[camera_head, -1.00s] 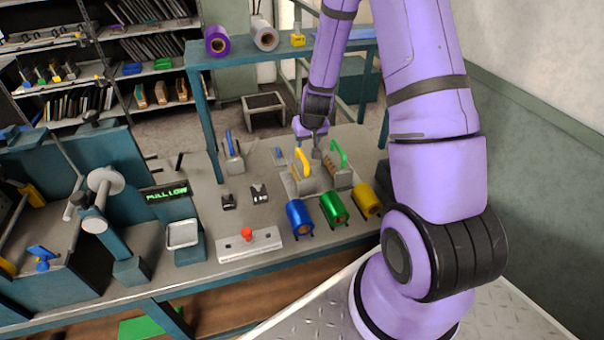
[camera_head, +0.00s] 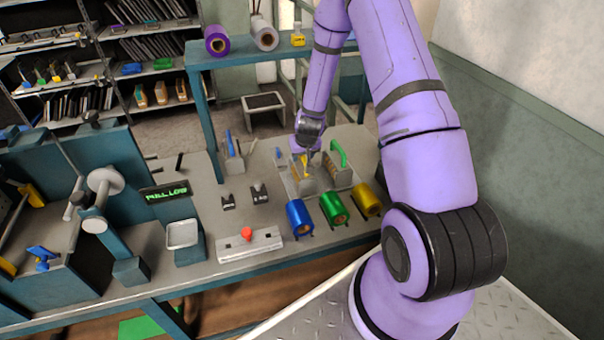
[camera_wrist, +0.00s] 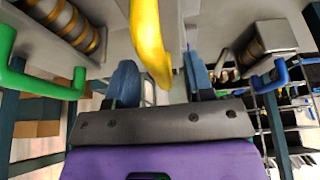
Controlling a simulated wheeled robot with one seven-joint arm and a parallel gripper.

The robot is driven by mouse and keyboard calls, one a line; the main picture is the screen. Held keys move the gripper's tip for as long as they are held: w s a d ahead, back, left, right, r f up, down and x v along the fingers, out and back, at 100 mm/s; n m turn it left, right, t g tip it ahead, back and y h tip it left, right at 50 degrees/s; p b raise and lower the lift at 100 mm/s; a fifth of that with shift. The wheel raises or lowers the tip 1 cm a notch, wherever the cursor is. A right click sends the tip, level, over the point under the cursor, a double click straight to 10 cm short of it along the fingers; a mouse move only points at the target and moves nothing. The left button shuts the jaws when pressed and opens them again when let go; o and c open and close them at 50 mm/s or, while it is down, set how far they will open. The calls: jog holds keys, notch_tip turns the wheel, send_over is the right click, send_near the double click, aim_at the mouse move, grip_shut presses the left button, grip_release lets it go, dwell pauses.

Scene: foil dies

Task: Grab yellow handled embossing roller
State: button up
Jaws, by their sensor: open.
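The yellow handled embossing roller (camera_head: 305,163) sits in a grey stand on the bench, beside the green handled one (camera_head: 339,153). My gripper (camera_head: 306,150) is open and down at the yellow handle. In the wrist view the yellow handle (camera_wrist: 148,32) comes down from the top edge into the gap between the two blue-grey fingers of my gripper (camera_wrist: 159,64). I cannot see contact with either finger. The roller under the handle is mostly hidden by my gripper in the head view.
The green handle (camera_wrist: 42,87) is left and the blue handle (camera_wrist: 268,80) right in the wrist view. Blue (camera_head: 299,216), green (camera_head: 334,208) and yellow (camera_head: 367,199) foil rolls lie in front. A raised shelf (camera_head: 240,58) stands behind.

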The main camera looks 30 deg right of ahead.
jog(key=shift+w+f, duration=0.2)
jog(key=shift+f, duration=0.3)
grip_shut()
dwell(1.1)
